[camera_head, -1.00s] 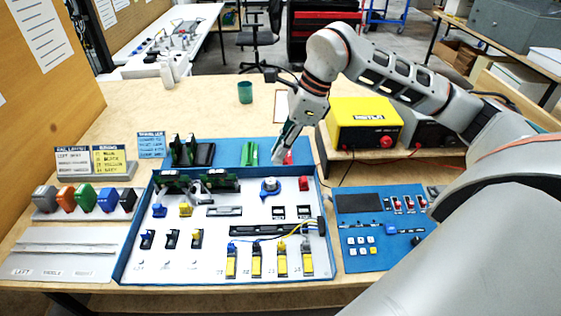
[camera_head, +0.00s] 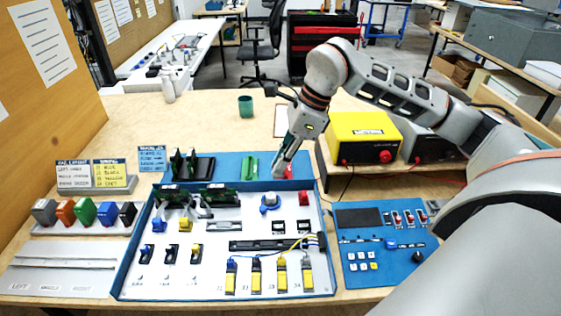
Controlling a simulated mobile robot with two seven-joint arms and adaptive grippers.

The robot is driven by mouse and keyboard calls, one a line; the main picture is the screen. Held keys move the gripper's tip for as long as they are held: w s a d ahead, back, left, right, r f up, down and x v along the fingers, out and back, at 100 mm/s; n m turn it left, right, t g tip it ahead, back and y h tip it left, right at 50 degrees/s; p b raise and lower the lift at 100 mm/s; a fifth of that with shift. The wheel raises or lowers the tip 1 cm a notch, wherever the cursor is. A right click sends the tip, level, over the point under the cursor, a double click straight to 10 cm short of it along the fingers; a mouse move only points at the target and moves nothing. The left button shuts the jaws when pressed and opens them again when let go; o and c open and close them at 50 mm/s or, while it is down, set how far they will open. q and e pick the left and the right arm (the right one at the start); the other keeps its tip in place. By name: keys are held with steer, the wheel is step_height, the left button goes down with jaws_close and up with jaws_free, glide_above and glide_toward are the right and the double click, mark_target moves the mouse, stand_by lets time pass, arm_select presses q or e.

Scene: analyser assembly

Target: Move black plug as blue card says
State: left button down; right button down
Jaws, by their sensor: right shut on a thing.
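My right gripper (camera_head: 279,168) points down at the blue strip behind the open blue-rimmed panel (camera_head: 222,270). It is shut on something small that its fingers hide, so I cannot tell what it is. A blue card (camera_head: 152,158) stands behind the panel at the left; its writing is too small to read. I cannot tell which piece is the task's black plug. My left gripper is not in view.
A green block (camera_head: 250,167) and a red piece (camera_head: 289,173) lie close beside the right gripper. A yellow power unit (camera_head: 363,137) stands to its right. Coloured blocks (camera_head: 83,213) line the left side. The table behind is mostly clear around a green cup (camera_head: 245,106).

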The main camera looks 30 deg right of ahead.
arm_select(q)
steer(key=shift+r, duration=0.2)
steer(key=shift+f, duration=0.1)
